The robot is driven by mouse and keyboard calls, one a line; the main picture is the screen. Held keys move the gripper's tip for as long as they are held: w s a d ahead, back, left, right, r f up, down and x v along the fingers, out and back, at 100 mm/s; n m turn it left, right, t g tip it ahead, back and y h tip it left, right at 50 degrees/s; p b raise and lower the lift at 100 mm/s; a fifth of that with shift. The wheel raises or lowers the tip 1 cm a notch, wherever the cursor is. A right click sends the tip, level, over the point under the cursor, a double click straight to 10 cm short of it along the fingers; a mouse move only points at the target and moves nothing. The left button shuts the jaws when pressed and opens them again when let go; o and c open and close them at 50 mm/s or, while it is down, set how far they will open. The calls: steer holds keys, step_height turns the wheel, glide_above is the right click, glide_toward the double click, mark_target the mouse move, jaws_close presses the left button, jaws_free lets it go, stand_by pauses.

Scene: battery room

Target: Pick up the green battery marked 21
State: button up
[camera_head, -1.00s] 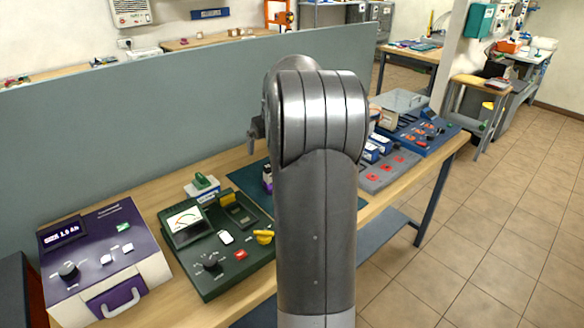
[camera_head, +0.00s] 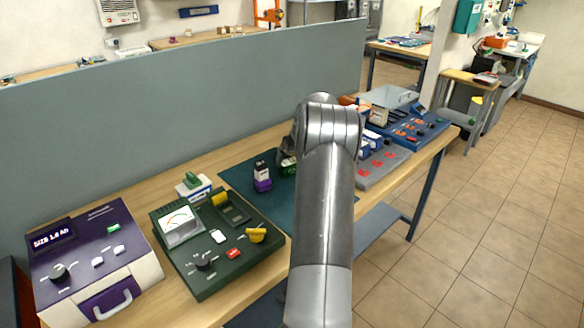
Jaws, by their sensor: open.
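A dark green object (camera_head: 289,167) shows just left of my arm, on the dark teal mat (camera_head: 240,178); my arm partly covers it. It may be the green battery, but no number can be read. A purple battery (camera_head: 262,182) with a dark upper part and a pale label stands upright on the mat to its left. My grey arm (camera_head: 326,200) rises in front of the mat and hides part of it. My gripper's fingertips are hidden behind the arm, so their distance from the green object cannot be told.
A purple tester (camera_head: 90,240) and a green meter box (camera_head: 200,260) stand on the wooden bench at left. A small green-topped device (camera_head: 193,186) is behind the meter. Right of my arm are a grey red-marked tray (camera_head: 372,172) and a blue panel (camera_head: 418,132). A grey partition (camera_head: 150,115) runs behind.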

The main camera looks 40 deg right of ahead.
mark_target(292, 161)
steer(key=x, duration=0.5)
steer(key=shift+w+d, duration=0.15)
steer(key=shift+d, duration=0.05)
steer(key=c, duration=1.2)
